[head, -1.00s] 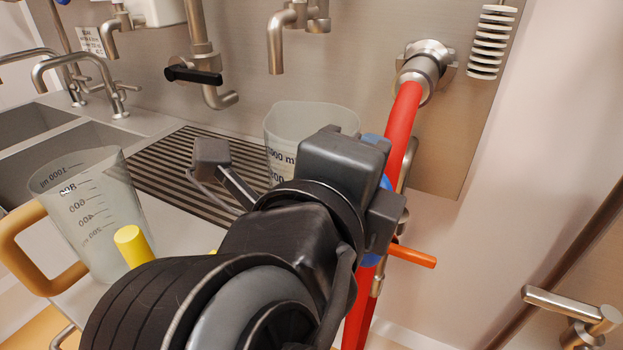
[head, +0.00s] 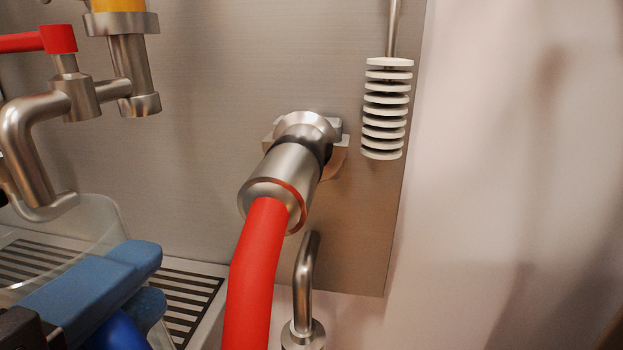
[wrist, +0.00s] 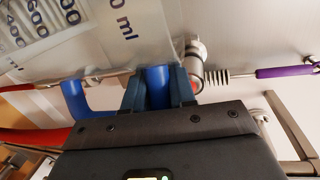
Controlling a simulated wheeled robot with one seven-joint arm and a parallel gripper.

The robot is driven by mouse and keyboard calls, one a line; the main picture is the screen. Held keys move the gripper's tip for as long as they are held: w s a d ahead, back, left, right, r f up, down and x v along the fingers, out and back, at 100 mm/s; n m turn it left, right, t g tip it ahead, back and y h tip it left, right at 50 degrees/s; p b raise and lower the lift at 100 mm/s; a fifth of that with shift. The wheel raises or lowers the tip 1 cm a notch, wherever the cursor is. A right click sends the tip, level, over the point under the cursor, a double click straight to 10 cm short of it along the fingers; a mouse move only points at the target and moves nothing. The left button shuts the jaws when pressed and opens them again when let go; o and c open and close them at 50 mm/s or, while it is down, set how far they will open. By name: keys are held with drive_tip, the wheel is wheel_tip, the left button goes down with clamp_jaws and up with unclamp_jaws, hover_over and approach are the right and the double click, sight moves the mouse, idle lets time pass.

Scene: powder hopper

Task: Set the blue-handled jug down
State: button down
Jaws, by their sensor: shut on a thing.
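The clear jug (head: 85,225) is at the lower left of the head view, partly cut off and partly hidden by my gripper (head: 146,284). Its bright blue handle (head: 118,334) shows below the gripper's slate-blue fingers. In the wrist view the clear jug (wrist: 105,35) with printed volume marks fills the upper left. There my gripper (wrist: 158,90) is shut on the blue handle (wrist: 158,78), one finger on each side. The slatted drain grate (head: 190,300) shows behind and beside the jug. I cannot tell whether the jug's base touches it.
A red hose (head: 258,270) runs down from a metal wall fitting (head: 278,178), just right of my gripper. A bent metal pipe (head: 304,285) stands behind the hose. Metal taps (head: 28,150) are at the left. A stack of white discs (head: 386,108) hangs on the wall.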

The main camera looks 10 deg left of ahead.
drive_tip(key=w+a+f, duration=0.1)
drive_tip(key=w+a, duration=0.1)
drive_tip(key=w+a+f, duration=0.1)
drive_tip(key=w+f, duration=0.1)
drive_tip(key=shift+a+f, duration=0.2)
drive_tip(key=shift+a, duration=0.15)
drive_tip(key=shift+f+p, duration=0.3)
drive_tip(key=shift+f, duration=1.7)
drive_tip(key=c, duration=0.9)
unclamp_jaws()
drive_tip(key=shift+r, duration=0.25)
drive_tip(key=s, duration=0.4)
drive_tip(key=s+r+b, duration=0.1)
drive_tip(key=s, duration=0.3)
drive_tip(key=s+r, duration=0.1)
drive_tip(key=s, duration=0.3)
drive_tip(key=shift+a, duration=0.15)
